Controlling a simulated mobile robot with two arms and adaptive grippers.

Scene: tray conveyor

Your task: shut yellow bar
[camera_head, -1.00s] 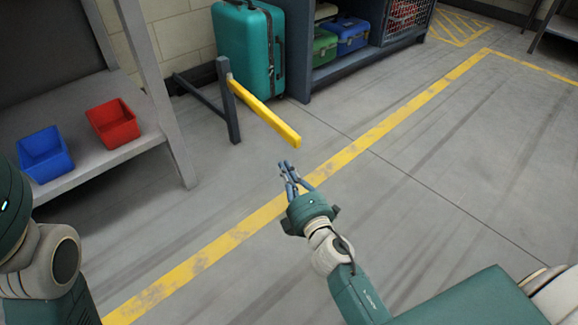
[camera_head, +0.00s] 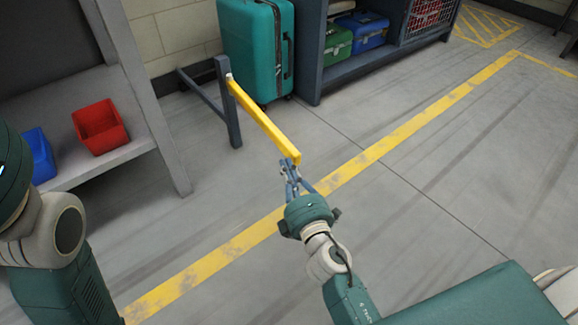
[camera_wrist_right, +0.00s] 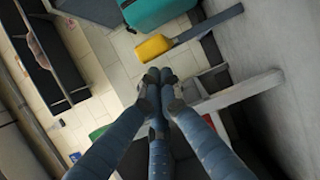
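The yellow bar (camera_head: 265,122) extends from a dark grey post (camera_head: 229,105) toward me, its free end hanging over the floor. In the right wrist view the bar's yellow end (camera_wrist_right: 153,47) shows just beyond my fingertips, with a small gap visible. My right gripper (camera_head: 290,166) is at the bar's free end in the head view, its fingers pointing at it. Its fingertips (camera_wrist_right: 160,75) are drawn together with nothing between them. In the head view I cannot tell whether they touch the bar. My left arm shows at the left edge, but its gripper is out of view.
A teal suitcase (camera_head: 256,50) stands behind the post, beside a dark shelf (camera_head: 372,62) with green and blue cases. On the left, a grey bench (camera_head: 135,150) holds a red bin (camera_head: 100,127) and a blue bin (camera_head: 38,156). The floor to the right is clear.

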